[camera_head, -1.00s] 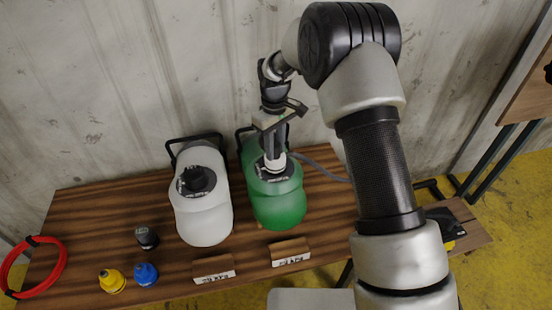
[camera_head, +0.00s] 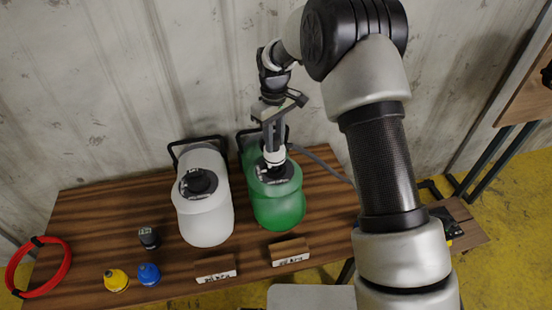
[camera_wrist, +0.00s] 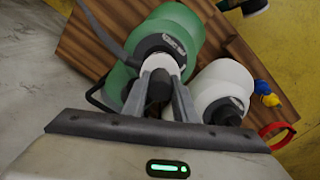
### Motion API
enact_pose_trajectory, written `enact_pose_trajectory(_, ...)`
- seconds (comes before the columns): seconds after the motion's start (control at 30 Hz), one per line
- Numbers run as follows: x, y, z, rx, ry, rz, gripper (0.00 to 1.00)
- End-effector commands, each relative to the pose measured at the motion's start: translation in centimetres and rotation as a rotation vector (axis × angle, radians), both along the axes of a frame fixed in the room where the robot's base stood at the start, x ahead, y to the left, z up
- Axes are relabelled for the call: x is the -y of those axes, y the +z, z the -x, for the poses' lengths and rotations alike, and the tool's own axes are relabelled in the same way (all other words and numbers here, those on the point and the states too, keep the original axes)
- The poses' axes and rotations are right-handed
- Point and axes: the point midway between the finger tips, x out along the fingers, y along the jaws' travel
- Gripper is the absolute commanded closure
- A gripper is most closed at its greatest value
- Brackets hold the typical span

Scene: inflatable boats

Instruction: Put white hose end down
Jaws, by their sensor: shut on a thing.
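The white hose end (camera_head: 275,158) is a short pale fitting at the black top of the green tank (camera_head: 280,208). A grey hose (camera_head: 322,166) runs from it toward the right along the wall side. My gripper (camera_head: 273,148) points down and is shut on the white hose end. In the wrist view, my gripper (camera_wrist: 160,76) has its two fingers on either side of the white hose end (camera_wrist: 177,57), over the green tank (camera_wrist: 168,18). I cannot tell whether the hose end still touches the tank top.
A white tank (camera_head: 206,220) stands left of the green one on the wooden table (camera_head: 100,215). A black cap (camera_head: 149,238), a yellow cap (camera_head: 116,280), a blue cap (camera_head: 148,274) and a red hose coil (camera_head: 65,262) lie left. Two small label blocks (camera_head: 289,251) (camera_head: 215,269) stand in front.

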Motion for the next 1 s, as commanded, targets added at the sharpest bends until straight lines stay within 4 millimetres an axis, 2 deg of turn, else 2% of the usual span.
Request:
enact_pose_trajectory(0.03, 0.0, 0.5, 0.0, 0.001, 0.000, -0.001, 1.00)
enact_pose_trajectory(0.33, 0.1, 0.5, 0.0, 0.000, -0.002, 0.000, 1.00)
enact_pose_trajectory(0.43, 1.0, 0.6, 0.4, 0.000, -0.034, 0.001, 1.00)
enact_pose_trajectory(0.57, 4.1, 1.0, 2.1, 0.000, -0.161, 0.003, 1.00)
enact_pose_trajectory(0.7, 8.6, 1.4, 5.2, 0.001, -0.358, 0.005, 1.00)
enact_pose_trajectory(0.8, 11.0, 1.4, 7.4, 0.000, -0.479, 0.003, 1.00)
enact_pose_trajectory(1.0, 14.5, 0.8, 10.7, 0.000, -0.654, 0.003, 1.00)
